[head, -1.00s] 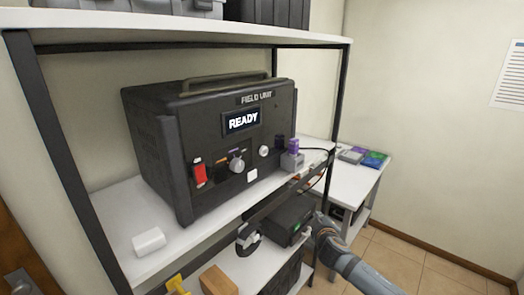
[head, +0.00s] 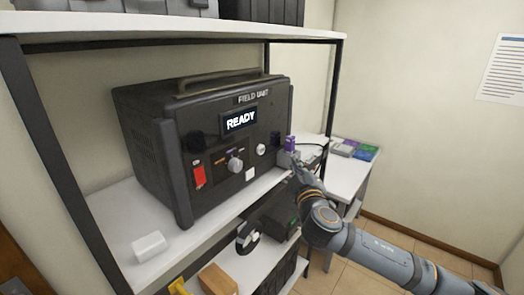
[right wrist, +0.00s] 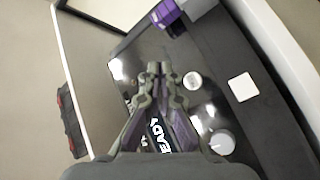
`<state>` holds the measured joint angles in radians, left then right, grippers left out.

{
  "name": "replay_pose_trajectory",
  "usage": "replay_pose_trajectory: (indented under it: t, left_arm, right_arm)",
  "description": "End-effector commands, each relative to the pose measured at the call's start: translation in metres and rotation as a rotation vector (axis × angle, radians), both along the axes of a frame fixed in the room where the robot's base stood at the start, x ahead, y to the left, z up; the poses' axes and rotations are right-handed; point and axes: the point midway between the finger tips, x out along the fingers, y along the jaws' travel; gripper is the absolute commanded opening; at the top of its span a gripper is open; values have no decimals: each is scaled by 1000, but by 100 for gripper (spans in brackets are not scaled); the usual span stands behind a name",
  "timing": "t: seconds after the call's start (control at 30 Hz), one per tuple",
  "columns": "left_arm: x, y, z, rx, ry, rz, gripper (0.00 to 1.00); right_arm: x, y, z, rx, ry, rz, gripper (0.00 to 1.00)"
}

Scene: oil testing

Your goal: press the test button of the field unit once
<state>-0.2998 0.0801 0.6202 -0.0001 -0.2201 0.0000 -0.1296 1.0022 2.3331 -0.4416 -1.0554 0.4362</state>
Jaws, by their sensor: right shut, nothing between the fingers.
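The field unit (head: 215,135) is a black box on the shelf with a lit READY display (head: 240,121). Its front has a red switch (head: 199,176), a grey knob (head: 235,164), a round pale button (head: 261,150) and a white square (head: 250,174). Their small labels are unreadable. My right gripper (head: 294,157) is shut and empty, off the panel's right side. In the right wrist view, its fingertips (right wrist: 160,68) appear beside the round button (right wrist: 192,80), with the white square (right wrist: 242,87) and knob (right wrist: 222,142) farther right; contact cannot be told. My left gripper is out of view.
A grey block with a purple top (head: 291,143) stands by the unit's right end, close to my right gripper. A small white block (head: 148,246) lies at the shelf's front left. Another shelf is above. A side table (head: 344,180) stands behind.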

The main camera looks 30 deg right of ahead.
Motion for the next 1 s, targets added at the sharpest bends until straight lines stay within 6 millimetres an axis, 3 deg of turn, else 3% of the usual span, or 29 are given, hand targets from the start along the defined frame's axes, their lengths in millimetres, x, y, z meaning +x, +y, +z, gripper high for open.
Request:
replay_pose_trajectory:
  t: [0.23, 0.47, 0.8, 1.0]
  left_arm:
    - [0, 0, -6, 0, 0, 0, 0]
    - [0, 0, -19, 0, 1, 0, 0]
    - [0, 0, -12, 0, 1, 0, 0]
    - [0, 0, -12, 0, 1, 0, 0]
  right_arm:
    - [6, 0, -3, 11, -2, -9, 0]
    - [27, 11, -3, 13, -4, -2, 0]
    - [68, 27, 0, 5, -1, -1, 0]
    - [80, 33, -1, 2, 1, 0, 0]
